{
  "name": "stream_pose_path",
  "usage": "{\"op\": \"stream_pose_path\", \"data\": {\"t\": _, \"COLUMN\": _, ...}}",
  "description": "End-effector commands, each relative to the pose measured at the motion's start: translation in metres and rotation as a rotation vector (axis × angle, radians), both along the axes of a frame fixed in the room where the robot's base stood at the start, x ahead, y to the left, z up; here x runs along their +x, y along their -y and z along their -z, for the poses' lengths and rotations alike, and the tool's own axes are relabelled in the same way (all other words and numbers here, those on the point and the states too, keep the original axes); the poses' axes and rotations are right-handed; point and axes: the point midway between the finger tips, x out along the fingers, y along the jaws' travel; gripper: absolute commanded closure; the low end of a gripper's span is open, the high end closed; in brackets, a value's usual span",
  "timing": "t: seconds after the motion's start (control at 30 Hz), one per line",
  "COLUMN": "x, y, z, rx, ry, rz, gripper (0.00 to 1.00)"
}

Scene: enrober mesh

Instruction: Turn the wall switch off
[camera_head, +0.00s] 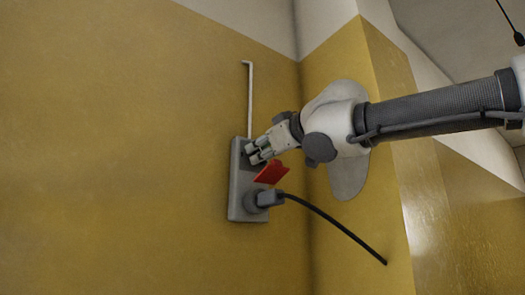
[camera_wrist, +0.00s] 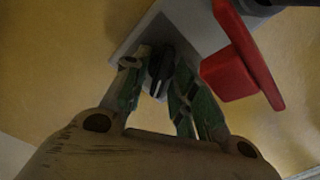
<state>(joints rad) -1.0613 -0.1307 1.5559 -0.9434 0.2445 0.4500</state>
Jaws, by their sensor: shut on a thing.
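The wall switch is on the upper part of a grey wall plate (camera_head: 236,190), which also shows in the wrist view (camera_wrist: 185,18). In the wrist view a small dark switch lever (camera_wrist: 160,66) stands out from the plate between my fingertips. My gripper (camera_head: 257,151) is at the upper part of the plate, with its fingers closed on the lever in the wrist view (camera_wrist: 161,78). In the head view my fingers hide the lever. I cannot tell from these frames whether the switch is on or off.
A red flap or tag (camera_head: 271,172) sticks out just below my fingers, close beside them in the wrist view (camera_wrist: 236,66). A grey plug (camera_head: 265,199) with a black cable (camera_head: 335,224) is below it. A pale conduit (camera_head: 250,100) rises above. A wall corner is at right.

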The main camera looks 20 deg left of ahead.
Motion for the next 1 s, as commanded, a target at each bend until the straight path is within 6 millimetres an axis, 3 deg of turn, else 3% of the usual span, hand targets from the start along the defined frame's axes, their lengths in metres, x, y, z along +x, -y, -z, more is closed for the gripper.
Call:
{"op": "stream_pose_path", "data": {"t": 0.4, "x": -0.0006, "y": -0.0006, "z": 0.0012, "rx": -0.109, "ry": 0.126, "rz": 0.0, "gripper": 0.97}}
{"op": "stream_pose_path", "data": {"t": 0.87, "x": -0.0006, "y": -0.0008, "z": 0.0014, "rx": -0.119, "ry": 0.138, "rz": 0.0, "gripper": 0.97}}
{"op": "stream_pose_path", "data": {"t": 0.9, "x": -0.0006, "y": -0.0008, "z": 0.0014, "rx": -0.119, "ry": 0.138, "rz": 0.0, "gripper": 0.69}}
{"op": "stream_pose_path", "data": {"t": 1.0, "x": -0.0006, "y": -0.0007, "z": 0.0013, "rx": -0.119, "ry": 0.138, "rz": 0.0, "gripper": 0.68}}
